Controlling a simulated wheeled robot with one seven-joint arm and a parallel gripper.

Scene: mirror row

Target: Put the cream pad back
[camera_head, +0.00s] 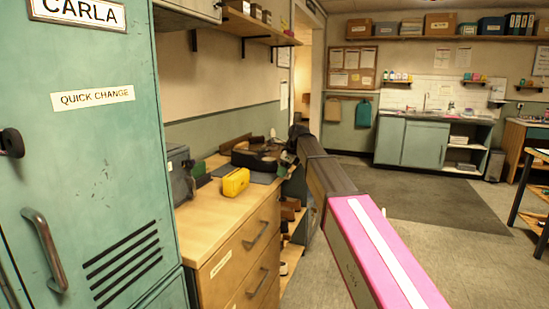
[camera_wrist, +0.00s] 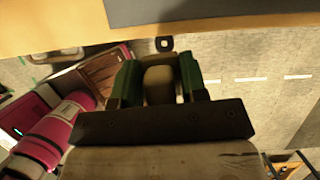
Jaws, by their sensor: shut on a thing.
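My gripper (camera_wrist: 158,64) shows in the wrist view with its two green-lined fingers on either side of a cream-brown rounded pad (camera_wrist: 160,84). It is shut on the pad, which sits between the fingers and clear of the floor seen behind it. A wooden edge with a grey surface (camera_wrist: 220,10) lies beyond the fingertips at the top of that view. In the head view my arm reaches to the far end of a wooden drawer unit (camera_head: 205,225). The gripper and pad cannot be made out clearly there among dark items.
A yellow block (camera_head: 236,182) and a grey box (camera_head: 180,173) stand on the drawer unit. A green locker (camera_head: 100,150) stands close at left. A wall shelf (camera_head: 245,25) hangs above the unit. Open floor (camera_head: 410,190) lies right of my arm.

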